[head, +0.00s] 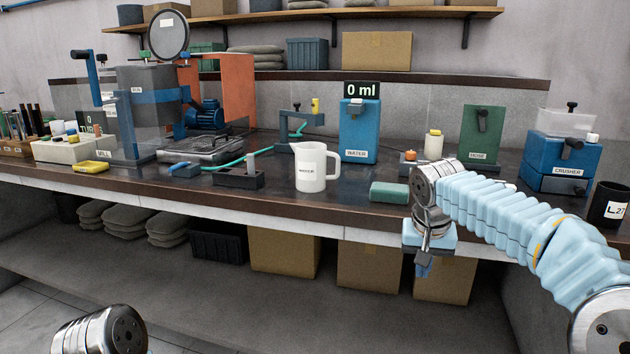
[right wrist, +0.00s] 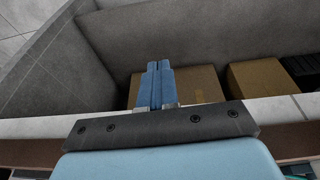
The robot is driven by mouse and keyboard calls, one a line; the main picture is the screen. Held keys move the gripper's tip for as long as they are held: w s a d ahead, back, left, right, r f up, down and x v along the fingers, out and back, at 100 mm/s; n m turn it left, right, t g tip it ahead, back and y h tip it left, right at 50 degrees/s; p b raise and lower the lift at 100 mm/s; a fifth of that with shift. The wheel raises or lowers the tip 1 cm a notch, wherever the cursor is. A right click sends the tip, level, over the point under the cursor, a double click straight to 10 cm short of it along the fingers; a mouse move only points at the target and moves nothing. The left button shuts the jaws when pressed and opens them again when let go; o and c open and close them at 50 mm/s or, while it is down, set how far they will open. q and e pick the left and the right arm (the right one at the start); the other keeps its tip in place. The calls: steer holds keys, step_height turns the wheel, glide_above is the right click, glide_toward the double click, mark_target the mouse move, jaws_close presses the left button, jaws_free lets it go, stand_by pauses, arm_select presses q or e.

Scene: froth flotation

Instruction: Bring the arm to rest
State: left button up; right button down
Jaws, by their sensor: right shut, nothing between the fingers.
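My right arm comes in from the right in the head view, and its gripper (head: 424,268) hangs in front of the bench's front edge, pointing down. Its blue fingers are together and hold nothing; they also show closed in the right wrist view (right wrist: 160,85). My left arm shows only as a metal link at the bottom left of the head view; its gripper is out of the picture. A white measuring jug (head: 312,170) stands upright on the bench, apart from my right gripper. A green block (head: 389,192) lies on the bench near my right wrist.
The dark bench top (head: 345,190) carries a blue water dispenser (head: 358,138), a green hose unit (head: 481,135), a blue crusher (head: 562,160) and a black cup (head: 607,205). Cardboard boxes (head: 368,264) stand on the shelf below. The space in front of the bench is free.

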steer(key=s+a+f+n+g+y, duration=0.15)
steer(key=a+f, duration=0.25)
steer(key=f, duration=1)
steer(key=s+a+f+n+y, duration=0.15)
steer(key=a+f, duration=0.25)
steer(key=f, duration=1.1)
steer(key=s+a+f+m+y, duration=0.1)
steer(key=s+f, duration=0.8)
steer(key=s, duration=0.2)
steer(key=s+a+f+y, duration=0.1)
steer(key=s+a+f, duration=0.1)
steer(key=s+f, duration=0.6)
steer(key=s, duration=0.4)
steer(key=shift+s+f+m+g, duration=0.25)
steer(key=shift+f+m+g, duration=0.1)
steer(key=shift+m, duration=0.05)
